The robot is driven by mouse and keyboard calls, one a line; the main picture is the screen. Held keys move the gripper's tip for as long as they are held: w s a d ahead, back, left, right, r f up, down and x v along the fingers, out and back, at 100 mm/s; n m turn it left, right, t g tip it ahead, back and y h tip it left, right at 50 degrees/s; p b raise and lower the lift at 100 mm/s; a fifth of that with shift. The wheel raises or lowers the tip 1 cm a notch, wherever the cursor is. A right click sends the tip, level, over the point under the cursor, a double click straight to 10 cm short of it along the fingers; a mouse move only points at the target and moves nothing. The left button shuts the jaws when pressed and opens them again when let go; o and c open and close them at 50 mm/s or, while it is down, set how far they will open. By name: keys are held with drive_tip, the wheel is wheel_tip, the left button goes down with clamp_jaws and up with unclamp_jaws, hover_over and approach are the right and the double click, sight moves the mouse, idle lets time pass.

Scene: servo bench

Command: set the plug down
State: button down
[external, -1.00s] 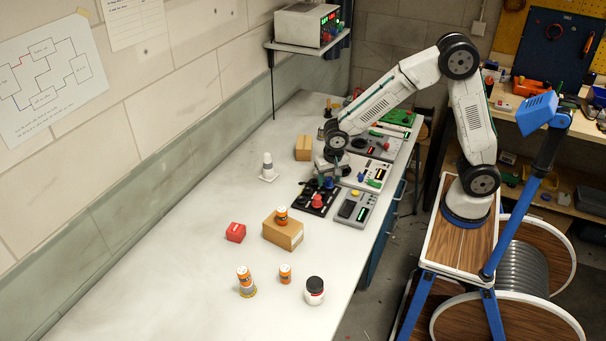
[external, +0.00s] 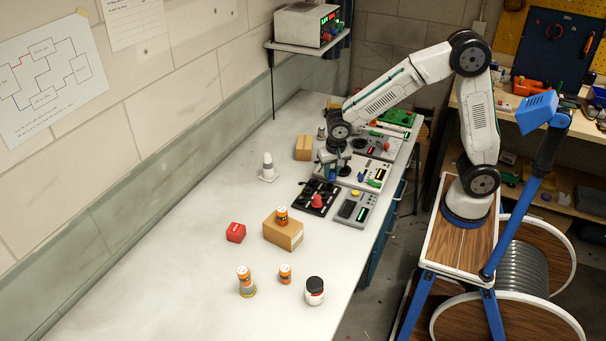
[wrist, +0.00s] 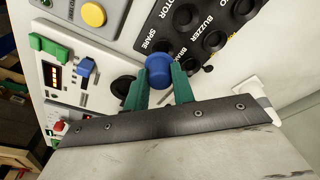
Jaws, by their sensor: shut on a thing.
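My gripper (wrist: 160,92) has green fingers shut on the blue plug (wrist: 158,70). The plug shows between the fingertips, close to the "SPARE" label of the black socket panel (wrist: 217,14). In the external view, my gripper (external: 332,177) is over the far edge of the black socket panel (external: 304,203). A red plug (external: 317,201) stands on that panel. I cannot tell how high the blue plug is above the surface, and its lower end is hidden.
A grey unit with a yellow button (external: 355,193) lies right of the panel. A pale unit with a blue knob (external: 361,177) and green parts lies behind. A white cone-like object (external: 267,166) stands left.

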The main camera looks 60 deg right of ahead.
drive_tip(key=s, duration=0.4)
drive_tip(key=s+d, duration=0.1)
drive_tip(key=s, duration=0.4)
drive_tip(key=s+d+r, duration=0.1)
drive_tip(key=s, duration=0.4)
drive_tip(key=shift+s+r, duration=0.1)
drive_tip(key=shift+s, duration=0.05)
drive_tip(key=w+a, duration=0.3)
drive_tip(key=w, duration=0.5)
drive_tip(key=w+a+f, duration=0.1)
drive_tip(key=w+a, duration=0.3)
drive_tip(key=w, duration=0.3)
drive_tip(key=w+a, duration=0.4)
drive_tip(key=w, duration=0.4)
drive_tip(key=shift+w+f, duration=0.2)
drive_tip(key=shift+w, duration=0.1)
drive_tip(key=w+a, duration=0.1)
drive_tip(key=w, duration=0.4)
drive_tip(key=w+a+f, duration=0.1)
drive_tip(key=w, duration=0.4)
drive_tip(key=w+a, duration=0.1)
drive_tip(key=w, duration=0.4)
drive_tip(key=shift+w+a+f, duration=0.15)
drive_tip(key=shift+a+f, duration=0.1)
drive_tip(key=shift+w, duration=0.25)
drive_tip(key=shift+f, duration=1.8)
drive_tip(key=shift+f, duration=0.1)
drive_tip(key=c, duration=1.2)
unclamp_jaws()
drive_tip(key=shift+o, duration=0.2)
